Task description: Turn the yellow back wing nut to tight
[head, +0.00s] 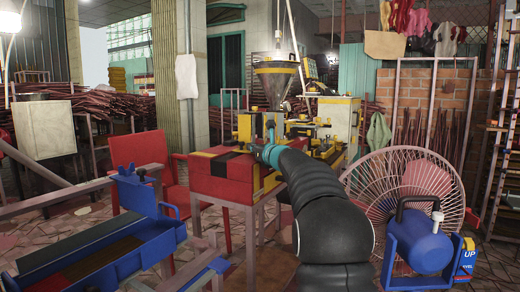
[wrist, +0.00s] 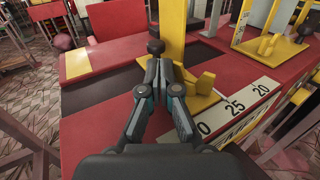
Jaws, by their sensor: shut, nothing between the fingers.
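My gripper (wrist: 165,66) is shut, its fingertips together just below a dark round knob (wrist: 156,46) in the wrist view; I cannot tell whether they touch it. A yellow upright (wrist: 174,25) stands right behind the knob. A low yellow piece with a raised wing-like end (wrist: 202,84) lies just right of the fingers, partly hidden by them. I cannot tell for sure which yellow part is the back wing nut. In the head view my gripper is at the yellow extruder (head: 245,128), below its grey hopper (head: 275,80), and is small there.
The extruder stands on a red bench (head: 222,185) with a white number scale (wrist: 238,107). Another yellow frame (wrist: 268,45) stands at the right in the wrist view. A blue machine (head: 150,195), a red chair (head: 142,150) and a wire fan (head: 395,180) are nearby.

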